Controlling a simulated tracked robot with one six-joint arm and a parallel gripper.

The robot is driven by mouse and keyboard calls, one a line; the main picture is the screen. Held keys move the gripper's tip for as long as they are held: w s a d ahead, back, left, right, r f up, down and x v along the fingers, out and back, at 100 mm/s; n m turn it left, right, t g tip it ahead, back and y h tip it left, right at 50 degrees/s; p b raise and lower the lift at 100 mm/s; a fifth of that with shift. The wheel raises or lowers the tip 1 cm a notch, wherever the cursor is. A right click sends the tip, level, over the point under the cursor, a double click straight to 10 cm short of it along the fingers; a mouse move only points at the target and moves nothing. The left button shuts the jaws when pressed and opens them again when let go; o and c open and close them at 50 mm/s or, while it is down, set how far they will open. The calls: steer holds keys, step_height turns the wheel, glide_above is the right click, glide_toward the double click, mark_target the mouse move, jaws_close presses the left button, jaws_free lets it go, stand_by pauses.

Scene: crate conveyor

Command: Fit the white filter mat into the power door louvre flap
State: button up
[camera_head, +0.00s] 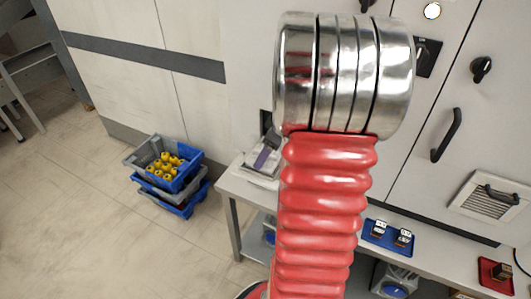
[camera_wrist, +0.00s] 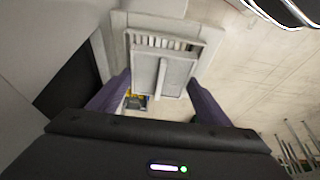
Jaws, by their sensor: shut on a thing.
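The white louvre flap (camera_head: 478,203) is at the right of the head view, low on the grey cabinet front, with dark slats and a black handle. I cannot tell whether it is fully closed.
A blue tray (camera_head: 372,241) and a red tray (camera_head: 486,283) with small parts are on the long table (camera_head: 236,186). Stacked blue and grey crates (camera_head: 190,208) with yellow items stand on the floor at left. Handles and knobs protrude from the cabinet. The left floor is mostly clear.

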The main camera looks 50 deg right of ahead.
steer(key=shift+f, duration=0.55)
steer(key=o, duration=1)
steer(key=shift+o, duration=0.2)
steer(key=shift+d, duration=0.1)
steer(key=shift+r, duration=0.2)
steer(key=shift+d+r, duration=0.1)
steer(key=shift+r, duration=0.2)
steer(key=a+v, duration=0.1)
steer(key=v, duration=1.1)
steer(key=shift+d, duration=0.35)
steer(key=shift+s+r, duration=0.1)
